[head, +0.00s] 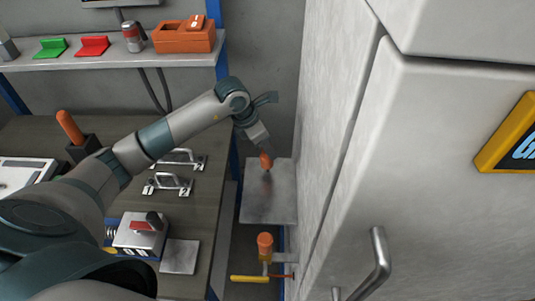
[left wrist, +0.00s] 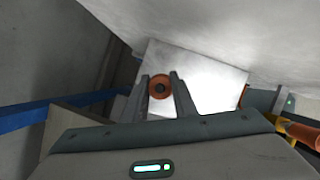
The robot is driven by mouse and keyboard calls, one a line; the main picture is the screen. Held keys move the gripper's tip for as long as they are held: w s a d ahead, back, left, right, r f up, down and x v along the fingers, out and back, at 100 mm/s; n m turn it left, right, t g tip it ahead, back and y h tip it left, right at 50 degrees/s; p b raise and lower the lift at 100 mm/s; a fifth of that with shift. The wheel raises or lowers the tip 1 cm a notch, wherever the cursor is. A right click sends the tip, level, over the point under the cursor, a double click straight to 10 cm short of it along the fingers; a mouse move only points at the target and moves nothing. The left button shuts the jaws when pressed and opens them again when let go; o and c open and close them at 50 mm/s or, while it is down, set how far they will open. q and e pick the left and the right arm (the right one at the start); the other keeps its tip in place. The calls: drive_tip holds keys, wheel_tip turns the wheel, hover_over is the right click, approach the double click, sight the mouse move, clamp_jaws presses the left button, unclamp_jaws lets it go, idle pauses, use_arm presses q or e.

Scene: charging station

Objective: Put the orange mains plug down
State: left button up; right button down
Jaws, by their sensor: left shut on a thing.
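The orange mains plug (head: 266,161) is between the fingers of my left gripper (head: 264,150), which is shut on it. It is over the far part of a small grey metal shelf (head: 268,205) beside the tall grey cabinet. In the left wrist view the plug (left wrist: 160,87) shows as an orange round end with a dark centre, between the two fingertips (left wrist: 161,85), with the pale shelf (left wrist: 205,75) behind it. Whether the plug touches the shelf I cannot tell. My right gripper is not in view.
The tall grey cabinet (head: 335,120) closes off the right side. Below the shelf are an orange-topped fitting (head: 265,243) and a yellow handle (head: 249,278). The workbench (head: 205,215) at left carries metal handles (head: 168,183) and a red-switched box (head: 140,232). The shelf's near part is bare.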

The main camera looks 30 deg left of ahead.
use_arm(q)
drive_tip(key=shift+f+p, duration=0.3)
drive_tip(key=shift+f, duration=0.3)
wheel_tip(320, 180, down, 2)
drive_tip(key=shift+f+p, duration=0.2)
drive_tip(key=shift+p, duration=0.15)
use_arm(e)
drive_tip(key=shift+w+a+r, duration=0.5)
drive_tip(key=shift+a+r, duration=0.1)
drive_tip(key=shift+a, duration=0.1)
use_arm(q)
drive_tip(key=shift+f, duration=0.15)
drive_tip(key=o, duration=1.1)
drive_tip(key=shift+c, duration=0.2)
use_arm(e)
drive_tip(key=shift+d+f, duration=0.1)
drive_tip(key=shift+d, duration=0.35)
